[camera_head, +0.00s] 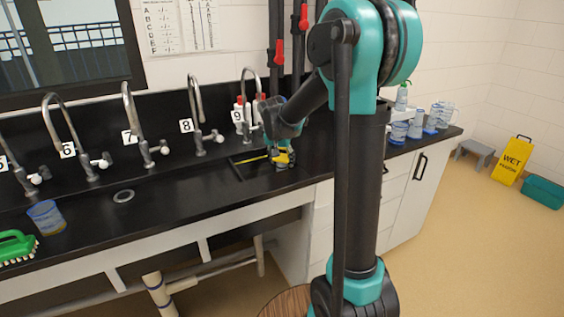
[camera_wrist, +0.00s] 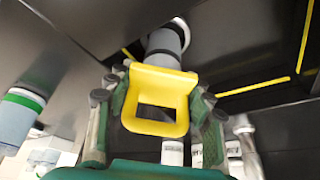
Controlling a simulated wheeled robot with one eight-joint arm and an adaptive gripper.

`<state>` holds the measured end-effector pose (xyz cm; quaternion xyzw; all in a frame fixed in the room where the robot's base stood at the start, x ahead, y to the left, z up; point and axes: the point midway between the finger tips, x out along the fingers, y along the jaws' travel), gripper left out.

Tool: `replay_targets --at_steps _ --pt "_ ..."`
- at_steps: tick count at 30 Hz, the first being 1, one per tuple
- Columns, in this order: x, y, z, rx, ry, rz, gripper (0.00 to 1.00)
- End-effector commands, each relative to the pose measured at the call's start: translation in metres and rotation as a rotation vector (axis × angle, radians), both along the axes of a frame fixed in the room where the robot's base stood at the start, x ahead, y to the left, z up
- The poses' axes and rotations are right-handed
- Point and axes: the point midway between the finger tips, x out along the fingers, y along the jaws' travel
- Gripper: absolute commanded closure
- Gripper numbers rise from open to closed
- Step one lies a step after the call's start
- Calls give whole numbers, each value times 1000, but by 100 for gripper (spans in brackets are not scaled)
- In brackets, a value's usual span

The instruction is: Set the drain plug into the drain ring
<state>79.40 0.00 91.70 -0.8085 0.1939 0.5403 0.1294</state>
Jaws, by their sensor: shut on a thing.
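My gripper (camera_head: 283,160) is low over the black counter near tap 9. It is shut on the drain plug, whose yellow loop handle (camera_head: 282,157) shows between the fingers. In the wrist view my gripper (camera_wrist: 158,100) has the yellow handle (camera_wrist: 165,78) between its fingers, with the plug's grey round body (camera_wrist: 164,45) beyond it. A pale curved rim (camera_wrist: 184,28) shows partly behind the body; I cannot tell whether the plug touches it. A drain ring (camera_head: 124,195) lies in the counter in front of tap 7, well left of my gripper.
A black recess with a yellow-marked edge (camera_head: 252,158) is beside my gripper. Taps 7 (camera_head: 145,125), 8 (camera_head: 199,115) and 9 (camera_head: 250,105) stand behind. A blue cup (camera_head: 46,217) and a green brush (camera_head: 18,246) are at left. Several blue-marked cups (camera_head: 415,127) stand at right.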

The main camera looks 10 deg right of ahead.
Motion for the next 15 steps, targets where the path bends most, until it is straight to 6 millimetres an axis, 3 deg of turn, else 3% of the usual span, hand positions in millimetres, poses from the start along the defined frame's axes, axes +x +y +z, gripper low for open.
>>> replay_targets --at_steps 15 --pt "0 0 -11 0 0 0 86"
